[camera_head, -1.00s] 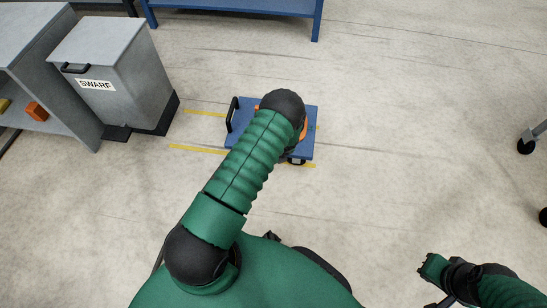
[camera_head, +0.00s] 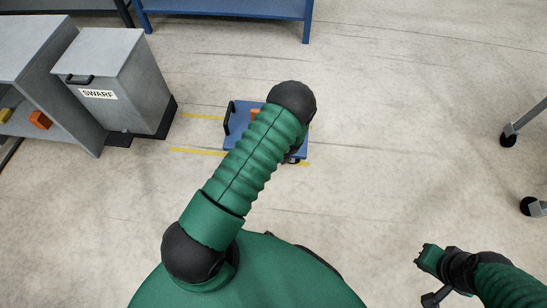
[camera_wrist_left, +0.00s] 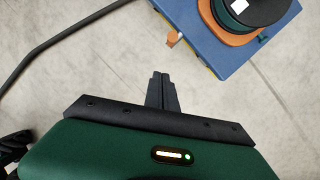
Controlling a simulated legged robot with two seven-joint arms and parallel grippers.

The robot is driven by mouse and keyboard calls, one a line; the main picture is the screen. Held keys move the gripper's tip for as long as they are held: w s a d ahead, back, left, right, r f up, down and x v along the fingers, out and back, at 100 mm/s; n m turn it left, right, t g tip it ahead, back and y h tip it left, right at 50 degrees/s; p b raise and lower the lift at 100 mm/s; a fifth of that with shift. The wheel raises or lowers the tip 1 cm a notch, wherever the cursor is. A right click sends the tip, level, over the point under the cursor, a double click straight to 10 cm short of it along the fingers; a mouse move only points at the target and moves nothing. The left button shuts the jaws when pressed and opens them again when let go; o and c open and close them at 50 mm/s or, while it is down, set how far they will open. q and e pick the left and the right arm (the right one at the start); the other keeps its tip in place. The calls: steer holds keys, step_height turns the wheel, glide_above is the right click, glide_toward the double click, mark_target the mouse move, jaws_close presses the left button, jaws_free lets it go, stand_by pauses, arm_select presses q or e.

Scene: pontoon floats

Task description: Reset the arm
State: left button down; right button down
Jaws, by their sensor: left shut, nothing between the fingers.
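My left arm (camera_head: 245,160) reaches forward over the floor in the head view and hides its own gripper there. In the left wrist view my left gripper (camera_wrist_left: 161,80) shows its two dark fingers together, with nothing between them, over bare floor. It is apart from the blue cart (camera_wrist_left: 200,38), which lies beyond it at the upper right. My right arm (camera_head: 500,283) is low at the right edge of the head view, bent over the floor. The state of the right gripper's fingers does not show clearly.
The blue cart (camera_head: 235,126) stands partly under my left arm, between yellow floor lines. In the wrist view it carries an orange base (camera_wrist_left: 228,38) with a dark green round part. A grey SWARF bin (camera_head: 120,85) stands left. Wheeled legs (camera_head: 508,138) stand right. The centre-right floor is clear.

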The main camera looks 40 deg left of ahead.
arm_select(q)
steer(key=s+d+r+n+h, duration=0.1)
steer(key=d+r+n, duration=0.4)
steer(key=r, duration=0.4)
steer(key=s+d+r+n+h, duration=0.1)
steer(key=d+r+n, duration=0.2)
steer(key=r+n, duration=0.5)
steer(key=s+d+r+n+t+h, duration=0.2)
steer(key=s+d+r+n, duration=0.5)
steer(key=s+r+n, duration=0.4)
steer(key=w+p+v, duration=0.2)
steer(key=p+v, duration=0.9)
steer(key=w+r+p+v, duration=0.1)
steer(key=w+p+v, duration=0.2)
steer(key=p+v, duration=0.8)
steer(key=w+d+p+v, duration=0.1)
steer(key=w+p+v, duration=0.1)
steer(key=p+v, duration=0.9)
steer(key=shift+w+r+m+p, duration=0.3)
steer(key=shift+r+m+p, duration=0.1)
steer(key=shift+r, duration=0.3)
